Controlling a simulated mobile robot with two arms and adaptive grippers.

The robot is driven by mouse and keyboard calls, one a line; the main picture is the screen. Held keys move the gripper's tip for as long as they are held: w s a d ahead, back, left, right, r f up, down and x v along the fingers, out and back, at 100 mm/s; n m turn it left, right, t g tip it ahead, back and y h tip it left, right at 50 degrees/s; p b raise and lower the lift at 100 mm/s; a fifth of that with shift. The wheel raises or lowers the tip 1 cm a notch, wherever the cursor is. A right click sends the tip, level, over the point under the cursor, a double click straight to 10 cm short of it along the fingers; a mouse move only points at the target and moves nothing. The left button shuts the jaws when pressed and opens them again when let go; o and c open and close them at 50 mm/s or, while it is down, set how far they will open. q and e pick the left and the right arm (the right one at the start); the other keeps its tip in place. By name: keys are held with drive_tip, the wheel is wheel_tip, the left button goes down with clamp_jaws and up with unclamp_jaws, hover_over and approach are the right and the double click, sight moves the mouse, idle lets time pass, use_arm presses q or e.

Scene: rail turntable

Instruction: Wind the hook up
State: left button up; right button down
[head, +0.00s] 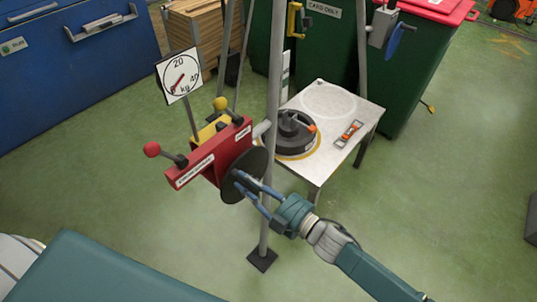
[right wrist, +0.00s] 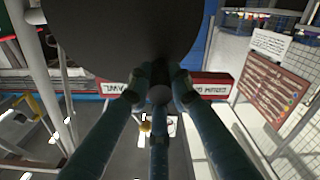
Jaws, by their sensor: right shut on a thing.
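A red winch box (head: 212,160) hangs on a grey tripod stand, with a red-knobbed lever (head: 152,149) and a yellow-knobbed lever (head: 220,103). A dark round disc (head: 236,190) is on its near right side, and it fills the top of the right wrist view (right wrist: 125,30). My right gripper (head: 241,181) reaches in from the lower right and is shut on a small grey knob (right wrist: 159,95) at the disc's face. The fingers hide much of the knob. I cannot pick out the hook. My left gripper is not in view.
A white dial (head: 179,76) marked in kg stands above the winch. A small table (head: 345,109) behind the tripod leg (head: 272,120) holds a dark round thing (head: 294,131) and an orange-ended level (head: 349,133). Green bins (head: 420,60) stand behind.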

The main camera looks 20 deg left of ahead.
drive_tip(key=shift+w+d+r+m+p, duration=0.2)
drive_tip(key=shift+w+r+m, duration=0.15)
drive_tip(key=shift+w+m, duration=0.2)
drive_tip(key=shift+w+d+r+m+p, duration=0.2)
drive_tip(key=shift+w+r+m, duration=0.15)
drive_tip(key=shift+w+m, duration=0.2)
drive_tip(key=shift+w+d, duration=0.1)
drive_tip(key=shift+w, duration=0.1)
drive_tip(key=shift+r, duration=0.1)
drive_tip(key=shift+w+m, duration=0.2)
drive_tip(key=shift+m, duration=0.2)
drive_tip(key=shift+w+d+r+m, duration=0.1)
drive_tip(key=shift+w+d+m, duration=0.1)
drive_tip(key=shift+w+m, duration=0.3)
drive_tip(key=shift+w+d+r+m, duration=0.1)
drive_tip(key=shift+w+d+m, duration=0.15)
drive_tip(key=shift+m, duration=0.35)
drive_tip(key=c, duration=1.4)
unclamp_jaws()
drive_tip(key=shift+w+f, duration=0.15)
drive_tip(key=shift+f, duration=0.05)
drive_tip(key=shift+o, duration=0.2)
drive_tip(key=shift+s, duration=0.2)
